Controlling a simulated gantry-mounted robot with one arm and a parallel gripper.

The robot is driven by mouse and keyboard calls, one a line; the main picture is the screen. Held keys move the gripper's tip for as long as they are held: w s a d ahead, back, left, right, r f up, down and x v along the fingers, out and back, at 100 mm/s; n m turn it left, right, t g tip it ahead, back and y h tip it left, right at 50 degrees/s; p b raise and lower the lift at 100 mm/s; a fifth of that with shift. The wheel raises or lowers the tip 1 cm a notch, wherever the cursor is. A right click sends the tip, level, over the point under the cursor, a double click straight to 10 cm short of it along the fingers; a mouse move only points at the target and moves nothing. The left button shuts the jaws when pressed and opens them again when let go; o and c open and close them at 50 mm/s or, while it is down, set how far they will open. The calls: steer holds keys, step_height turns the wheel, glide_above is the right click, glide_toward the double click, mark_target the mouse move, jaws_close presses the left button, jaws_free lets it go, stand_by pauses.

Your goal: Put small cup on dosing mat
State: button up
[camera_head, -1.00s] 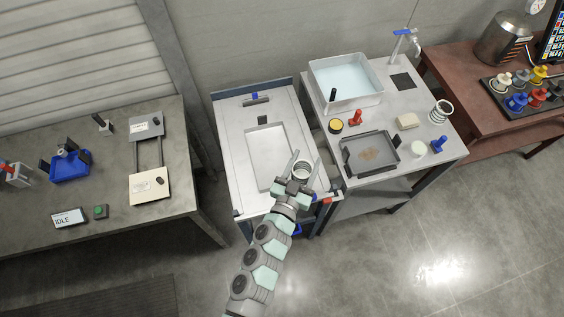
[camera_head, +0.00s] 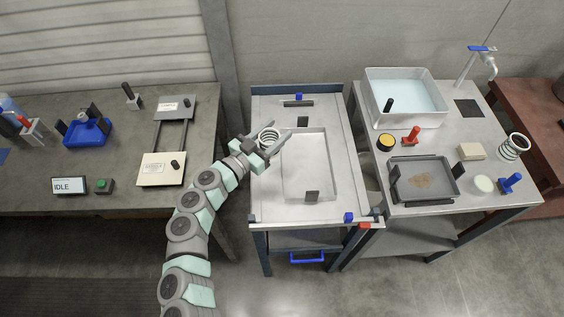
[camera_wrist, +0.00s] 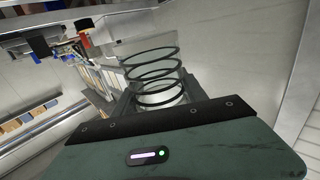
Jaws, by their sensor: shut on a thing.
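My gripper (camera_head: 265,142) is shut on a small cup (camera_head: 268,134), a pale thing with dark rings around it, above the left edge of the middle cart. In the wrist view the cup (camera_wrist: 158,82) shows as stacked dark rings with a pale part low between the fingers. The dosing mat is not clearly identifiable. A cream plate (camera_head: 155,178) with a label and a grey plate (camera_head: 175,104) lie on the left bench, and a black square (camera_head: 468,109) lies near the tap; I cannot tell whether any is the mat.
The cart (camera_head: 345,195) has a recessed tray (camera_head: 310,165) with upright black handles. The left bench (camera_head: 120,205) holds a blue box (camera_head: 88,133), an IDLE display (camera_head: 69,186) and a green button (camera_head: 103,185). The right table holds a water basin (camera_head: 405,118) and another ringed cup (camera_head: 513,147).

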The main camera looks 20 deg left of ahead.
step_height(320, 180, down, 14)
steer(key=b, duration=0.3)
steer(key=shift+r, duration=0.15)
steer(key=o, duration=1.4)
steer(key=shift+c, duration=0.2)
steer(key=shift+s+a+r, duration=0.1)
steer(key=p+v, duration=0.3)
steer(key=v, duration=0.3)
steer(key=shift+s, duration=0.2)
steer(key=shift+c, duration=0.5)
steer(key=shift+s+a, duration=0.15)
steer(key=shift+s, duration=0.2)
steer(key=shift+c, duration=1.2)
